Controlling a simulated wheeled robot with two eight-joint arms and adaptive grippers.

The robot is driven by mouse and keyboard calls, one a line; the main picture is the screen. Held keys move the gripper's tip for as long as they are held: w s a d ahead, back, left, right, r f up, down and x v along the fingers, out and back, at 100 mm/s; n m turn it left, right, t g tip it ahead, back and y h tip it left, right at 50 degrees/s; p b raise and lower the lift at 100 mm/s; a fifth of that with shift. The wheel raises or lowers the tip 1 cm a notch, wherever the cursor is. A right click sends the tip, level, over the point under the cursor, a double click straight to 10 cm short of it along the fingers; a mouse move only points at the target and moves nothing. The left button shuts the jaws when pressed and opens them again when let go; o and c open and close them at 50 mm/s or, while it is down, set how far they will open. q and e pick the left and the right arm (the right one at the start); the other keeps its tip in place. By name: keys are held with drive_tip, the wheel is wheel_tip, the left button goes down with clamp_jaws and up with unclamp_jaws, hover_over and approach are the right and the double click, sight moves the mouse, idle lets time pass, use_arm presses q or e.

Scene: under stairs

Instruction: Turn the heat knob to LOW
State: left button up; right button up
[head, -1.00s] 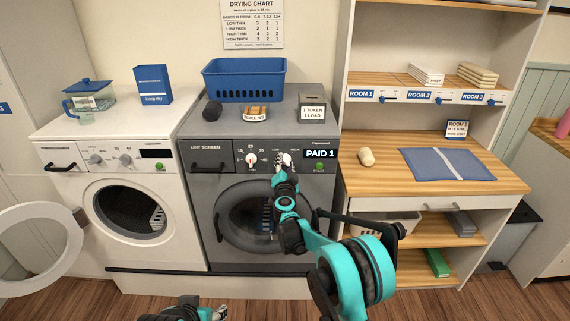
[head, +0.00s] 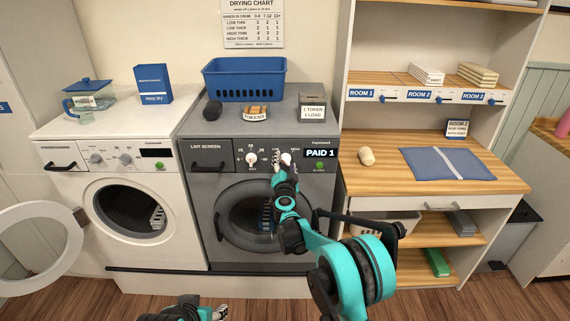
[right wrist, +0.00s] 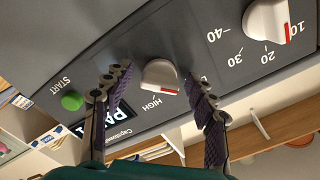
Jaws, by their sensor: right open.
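The heat knob (right wrist: 160,75) is white with a red mark and sits on the dark dryer's panel. In the right wrist view, which is roughly upside down, its red mark is at the lower right, by the word HIGH. Another label is partly hidden by a finger. The knob also shows in the head view (head: 287,157). My right gripper (right wrist: 157,79) is open, with one finger on each side of the knob; a gap shows on the left, while contact on the right is unclear. My left gripper (head: 219,313) is at the bottom edge, its jaws unclear.
A second white knob (head: 251,160) with a number scale is beside the heat knob. A blue basket (head: 245,80) and token box (head: 312,107) stand on the dryer.

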drive_tip(key=s, duration=1.2)
drive_tip(key=s+d+r+n+g+y, duration=0.2)
drive_tip(key=s+r+n+y, duration=0.5)
drive_tip(key=s+r, duration=0.45)
drive_tip(key=s+d+f+g+h, duration=0.2)
drive_tip(key=s+d+f, duration=0.3)
drive_tip(key=s, duration=0.4)
drive_tip(key=s+d+f+n+g+h, duration=0.1)
drive_tip(key=s+d+f+g, duration=0.3)
drive_tip(key=s, duration=0.6)
drive_tip(key=s+d+f+g+h, duration=0.3)
drive_tip(key=s+d+f+h, duration=0.1)
drive_tip(key=s+d+f, duration=0.3)
drive_tip(key=s, duration=0.2)
drive_tip(key=shift+s+n, duration=0.35)
drive_tip(key=shift+n, duration=0.05)
